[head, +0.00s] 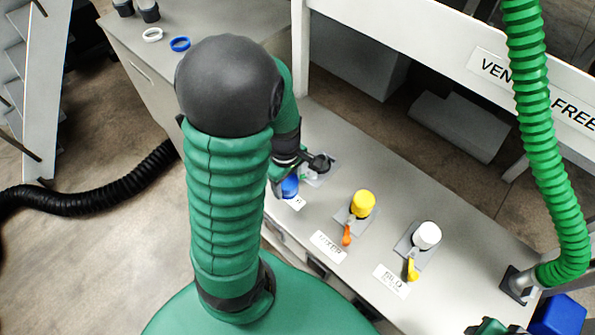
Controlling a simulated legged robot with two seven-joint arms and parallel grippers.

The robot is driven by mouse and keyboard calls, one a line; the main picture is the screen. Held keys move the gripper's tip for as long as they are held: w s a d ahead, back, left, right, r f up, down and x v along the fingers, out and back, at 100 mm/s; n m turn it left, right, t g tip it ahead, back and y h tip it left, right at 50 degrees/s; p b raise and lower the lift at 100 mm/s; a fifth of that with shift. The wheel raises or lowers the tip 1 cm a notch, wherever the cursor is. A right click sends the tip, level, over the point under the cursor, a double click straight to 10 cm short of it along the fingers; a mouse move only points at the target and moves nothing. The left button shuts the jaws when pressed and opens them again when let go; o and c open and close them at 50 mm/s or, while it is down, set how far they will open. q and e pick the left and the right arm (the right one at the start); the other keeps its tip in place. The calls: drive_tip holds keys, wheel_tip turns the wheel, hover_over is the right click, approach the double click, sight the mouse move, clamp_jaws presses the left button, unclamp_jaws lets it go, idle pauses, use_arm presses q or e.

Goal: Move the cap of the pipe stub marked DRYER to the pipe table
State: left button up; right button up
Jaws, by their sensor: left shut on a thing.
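A row of pipe stubs stands on the grey bench (350,165). The middle one has a yellow cap (363,204) and an orange handle. The right one has a white cap (426,235) and a yellow handle. I cannot tell whether the cap is clear of the stub.
A second grey surface at the upper left bears a white ring (153,34), a blue ring (180,44) and dark cups (149,11). A green hose (540,120) hangs at the right above a blue box (560,315). A black hose (95,200) lies on the floor.

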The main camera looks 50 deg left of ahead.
idle(0.3)
drive_tip(key=shift+p+v, duration=0.85)
drive_tip(key=shift+w, duration=0.25)
